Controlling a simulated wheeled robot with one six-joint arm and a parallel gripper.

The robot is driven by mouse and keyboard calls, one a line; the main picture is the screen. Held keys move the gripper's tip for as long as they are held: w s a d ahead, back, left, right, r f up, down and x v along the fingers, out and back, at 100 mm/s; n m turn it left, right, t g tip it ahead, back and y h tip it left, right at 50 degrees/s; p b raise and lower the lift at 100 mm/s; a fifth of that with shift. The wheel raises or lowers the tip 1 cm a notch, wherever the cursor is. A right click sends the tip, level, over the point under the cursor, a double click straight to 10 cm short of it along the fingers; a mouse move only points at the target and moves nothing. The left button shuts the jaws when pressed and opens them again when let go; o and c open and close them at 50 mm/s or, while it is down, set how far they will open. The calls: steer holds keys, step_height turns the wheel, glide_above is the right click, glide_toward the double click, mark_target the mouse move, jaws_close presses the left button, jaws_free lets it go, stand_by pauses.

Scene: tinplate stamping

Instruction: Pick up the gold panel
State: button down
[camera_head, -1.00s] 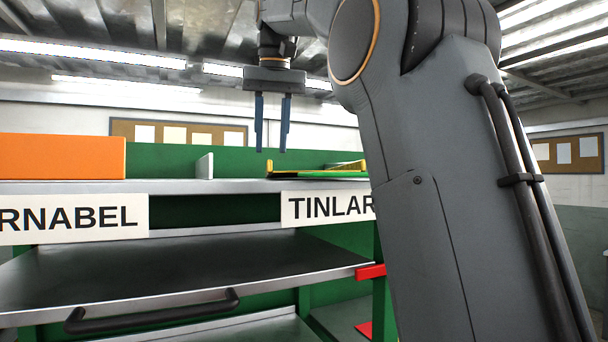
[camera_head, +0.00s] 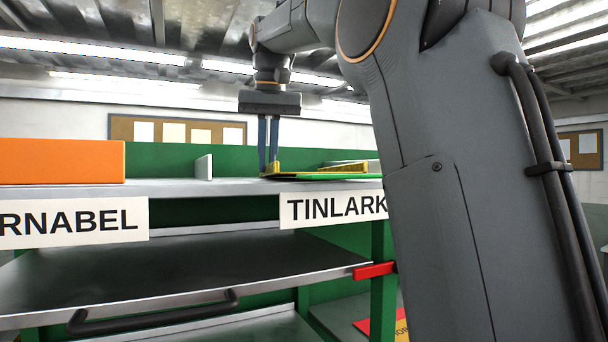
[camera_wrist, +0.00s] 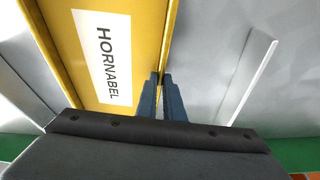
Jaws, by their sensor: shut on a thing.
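The gold panel (camera_wrist: 130,15) carries a white label reading HORNABEL in the wrist view. In the head view the gold panel (camera_head: 346,168) lies nearly edge-on on the top shelf, above the TINLARK sign. My gripper (camera_head: 268,170) points straight down at its left end. In the wrist view my gripper (camera_wrist: 160,80) has its blue fingers close together on the panel's raised right edge. The panel appears to rest on the shelf still. Its far end is partly hidden by my arm in the head view.
A green sheet edge (camera_head: 325,177) shows at the gold panel's front. A small white divider (camera_head: 204,167) stands left of my gripper, and an orange block (camera_head: 60,161) further left. A dark tray (camera_head: 170,265) sits below. A red piece (camera_head: 374,270) juts out at right.

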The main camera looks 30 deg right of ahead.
steer(key=shift+r, duration=0.2)
step_height(320, 180, up, 9)
steer(key=s+f+b, duration=0.1)
steer(key=f+b, duration=0.2)
steer(key=b, duration=0.1)
steer(key=s+f+n+b, duration=0.1)
steer(key=f+b, duration=0.2)
steer(key=b, duration=0.1)
steer(key=s+f+n+b, duration=0.1)
steer(key=f+b, duration=0.2)
steer(key=b, duration=0.2)
steer(key=shift+y, duration=0.3)
stand_by(0.7)
steer(key=shift+f+b, duration=0.55)
stand_by(0.5)
steer(key=c, duration=1.8)
jaws_free()
steer(key=shift+r, duration=0.1)
